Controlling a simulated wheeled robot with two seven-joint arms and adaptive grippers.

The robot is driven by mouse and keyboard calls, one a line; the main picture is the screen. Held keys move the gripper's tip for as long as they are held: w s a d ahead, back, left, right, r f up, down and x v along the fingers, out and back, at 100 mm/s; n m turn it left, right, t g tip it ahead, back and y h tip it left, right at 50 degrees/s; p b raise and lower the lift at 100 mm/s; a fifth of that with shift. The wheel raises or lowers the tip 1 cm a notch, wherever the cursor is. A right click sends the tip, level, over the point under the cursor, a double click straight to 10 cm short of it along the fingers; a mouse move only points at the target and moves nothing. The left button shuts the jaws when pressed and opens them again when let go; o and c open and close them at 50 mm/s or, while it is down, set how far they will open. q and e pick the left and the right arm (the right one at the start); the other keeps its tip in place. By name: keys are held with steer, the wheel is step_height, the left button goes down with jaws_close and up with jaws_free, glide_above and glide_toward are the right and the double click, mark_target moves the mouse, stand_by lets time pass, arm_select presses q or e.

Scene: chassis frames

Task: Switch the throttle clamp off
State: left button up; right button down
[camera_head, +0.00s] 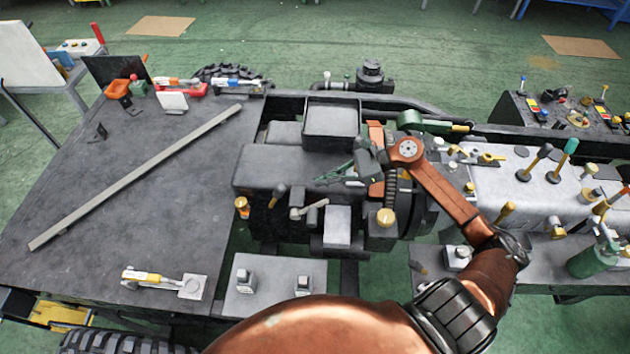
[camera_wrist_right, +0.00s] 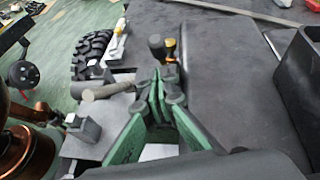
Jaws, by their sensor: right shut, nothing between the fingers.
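No label marks the throttle clamp, and I cannot tell for certain which fitting it is. A small clamp with a yellow handle (camera_head: 145,277) lies on the dark deck at the lower left; it also shows in the wrist view (camera_wrist_right: 116,42). My right gripper (camera_head: 322,179) has green fingers and hangs over the grey engine housing, pointing left. In the wrist view the right gripper (camera_wrist_right: 172,88) is shut and empty. Just beyond its tips stand a black-knobbed lever (camera_wrist_right: 157,46) and an orange-knobbed lever (camera_wrist_right: 170,47). My left gripper is out of view.
Clamps with red (camera_head: 180,89) and blue (camera_head: 238,84) handles sit at the deck's back edge. A long grey bar (camera_head: 140,175) lies across the deck. A grey T-handle (camera_head: 309,209) stands below my gripper. Several levers (camera_head: 540,160) crowd the right side.

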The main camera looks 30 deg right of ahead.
mark_target(297, 193)
steer(key=x, duration=0.7)
steer(key=shift+w+a+f+p, duration=0.25)
steer(key=shift+w+a+p, duration=0.05)
steer(key=shift+a, duration=0.2)
steer(key=shift+a+r, duration=0.1)
